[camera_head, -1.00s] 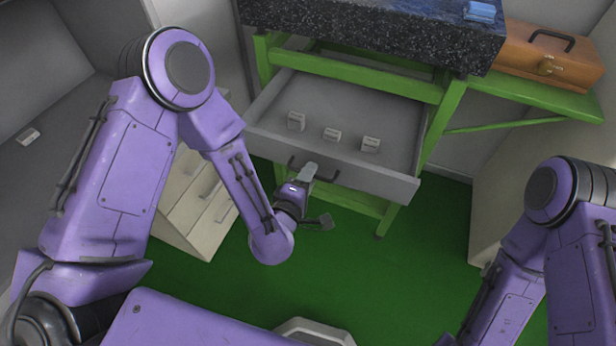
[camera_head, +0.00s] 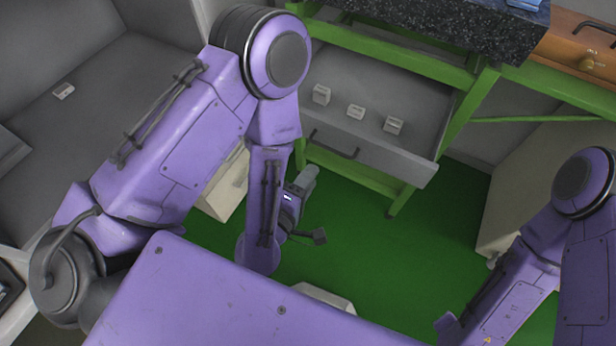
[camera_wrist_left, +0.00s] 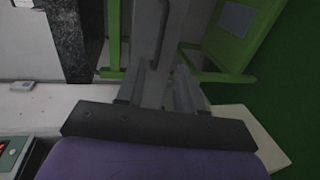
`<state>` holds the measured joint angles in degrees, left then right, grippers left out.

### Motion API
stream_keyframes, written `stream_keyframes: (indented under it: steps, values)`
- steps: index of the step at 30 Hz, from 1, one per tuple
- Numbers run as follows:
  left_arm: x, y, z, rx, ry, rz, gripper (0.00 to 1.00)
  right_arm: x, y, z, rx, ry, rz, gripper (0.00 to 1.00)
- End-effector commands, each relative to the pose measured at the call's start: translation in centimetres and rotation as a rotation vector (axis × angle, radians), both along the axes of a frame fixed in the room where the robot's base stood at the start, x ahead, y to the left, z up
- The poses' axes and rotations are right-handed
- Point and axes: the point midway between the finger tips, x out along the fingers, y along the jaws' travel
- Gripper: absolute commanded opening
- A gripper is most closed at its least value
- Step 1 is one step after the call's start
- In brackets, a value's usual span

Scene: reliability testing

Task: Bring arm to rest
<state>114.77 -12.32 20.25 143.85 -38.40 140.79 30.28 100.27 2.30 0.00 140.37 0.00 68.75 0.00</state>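My left arm (camera_head: 180,150) is folded at the left of the head view, its forearm hanging down. My left gripper (camera_head: 305,177) points towards the open drawer and is a little apart from the drawer's dark handle (camera_head: 335,144). In the left wrist view its two fingers (camera_wrist_left: 160,90) stand apart with nothing held between them, and the handle (camera_wrist_left: 163,32) shows beyond them. My right arm (camera_head: 530,270) is bent at the right edge of the head view; its gripper is not shown.
The grey drawer (camera_head: 385,163) stands open under a green-framed bench (camera_head: 395,62), with several small white blocks inside. A dark stone slab (camera_head: 450,25) and a brown toolbox (camera_head: 580,45) are above. Cream drawers (camera_head: 225,190) stand left. Green floor (camera_head: 400,260) is clear.

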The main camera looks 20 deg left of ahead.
Motion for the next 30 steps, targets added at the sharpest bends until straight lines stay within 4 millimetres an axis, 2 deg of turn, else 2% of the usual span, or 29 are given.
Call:
stream_keyframes:
  steps: [11, 14, 16, 17, 19, 21, 22, 24, 27, 30]
  values:
    - [0.0, -0.2, -0.1, 0.028, 0.004, -0.019, 0.37, 0.0, 0.0, 0.0, 0.000, 0.000, 0.000, 0.43]
    - [-0.5, -1.3, -1.6, 0.195, 0.054, -0.123, 0.37, 0.0, 0.0, 0.0, 0.000, 0.000, 0.000, 0.43]
    - [-0.8, -0.7, -3.9, 0.419, 0.133, -0.213, 0.37, 0.0, 0.0, 0.0, 0.000, 0.000, 0.000, 0.43]
    - [-1.1, 0.1, -5.4, 0.527, 0.189, -0.252, 0.37, 0.0, 0.0, 0.0, 0.000, 0.000, 0.000, 0.43]
    - [-2.7, 3.3, -9.4, 0.763, 0.367, -0.337, 0.37, 0.0, 0.0, 0.0, 0.000, 0.000, 0.000, 0.43]
    - [-5.6, 7.4, -13.1, 0.934, 0.583, -0.419, 0.37, 0.0, 0.0, 0.0, 0.000, 0.000, 0.000, 0.43]
    - [-7.0, 9.0, -14.3, 0.978, 0.670, -0.447, 0.37, 0.0, 0.0, 0.0, 0.000, 0.000, 0.000, 0.43]
    - [-10.0, 12.3, -16.3, 1.035, 0.842, -0.484, 0.37, 0.0, 0.0, 0.0, 0.000, 0.000, 0.000, 0.43]
    - [-13.2, 15.8, -17.6, 1.046, 0.999, -0.456, 0.37, 0.0, 0.0, 0.0, 0.000, 0.000, 0.000, 0.43]
    - [-14.8, 17.1, -18.1, 1.040, 1.053, -0.435, 0.37, 0.0, 0.0, 0.0, 0.000, 0.000, 0.000, 0.43]
